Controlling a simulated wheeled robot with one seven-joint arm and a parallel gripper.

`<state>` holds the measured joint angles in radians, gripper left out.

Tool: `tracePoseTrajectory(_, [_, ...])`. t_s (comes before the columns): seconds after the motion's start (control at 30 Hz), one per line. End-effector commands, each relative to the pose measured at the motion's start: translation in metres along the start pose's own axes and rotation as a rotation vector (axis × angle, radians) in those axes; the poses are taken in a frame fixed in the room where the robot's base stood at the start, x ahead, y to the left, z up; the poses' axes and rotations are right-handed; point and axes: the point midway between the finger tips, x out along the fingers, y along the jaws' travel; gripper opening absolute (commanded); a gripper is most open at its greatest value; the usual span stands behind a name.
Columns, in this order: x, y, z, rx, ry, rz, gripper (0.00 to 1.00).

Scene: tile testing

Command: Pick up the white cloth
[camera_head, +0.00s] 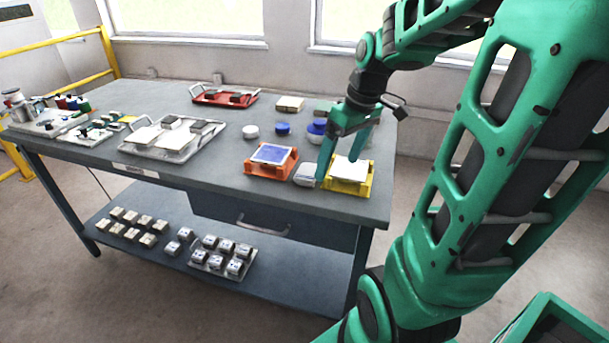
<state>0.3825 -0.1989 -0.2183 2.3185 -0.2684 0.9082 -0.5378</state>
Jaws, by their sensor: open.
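My gripper (338,168) is open, pointing down over the right end of the workbench, with its fingers apart above the yellow holder (347,187). A flat white piece (350,170) lies in that holder, just below the fingers; I cannot tell whether it is cloth or tile. A small folded-looking pale grey-white piece (305,174) lies on the bench just left of the gripper, between the yellow and orange holders; it may be the white cloth. The left finger hides part of the area between it and the yellow holder. Nothing shows between the fingers.
An orange holder (271,173) with a blue tile stands left. White and blue round containers (251,131) and a dark blue bowl (317,127) are behind. A red tray (224,97) and a metal tray (174,139) stand farther left. The bench's front middle (215,175) is clear.

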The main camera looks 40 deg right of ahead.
Motion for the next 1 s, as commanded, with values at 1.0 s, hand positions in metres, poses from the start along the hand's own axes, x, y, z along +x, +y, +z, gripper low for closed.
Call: tracePoseTrajectory(1.0, [0.075, 0.036, -0.099, -0.501, 0.169, -0.062, 0.88])
